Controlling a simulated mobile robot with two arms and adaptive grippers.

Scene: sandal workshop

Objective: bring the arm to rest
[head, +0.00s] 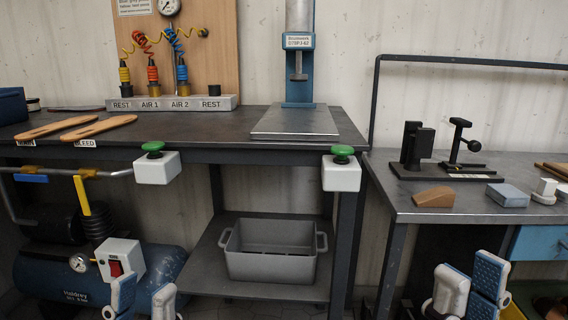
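My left gripper (144,291) is at the bottom left edge of the head view, in front of the blue compressor tank (50,278). Its two fingers stand apart with nothing between them. My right gripper (472,272) is at the bottom right, in front of the right-hand table (408,207). A blue textured finger pad shows beside the other, white finger, and no object shows between them. Both grippers point upward in the picture and touch nothing visible. Most of both arms is out of view.
The left workbench (232,119) carries a press (299,70) and two wooden sandal-shaped pieces (99,128). Green buttons (342,151) on white boxes line its front. A grey crate (270,252) sits on the lower shelf. The right table holds a black fixture (418,146) and small blocks (508,195).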

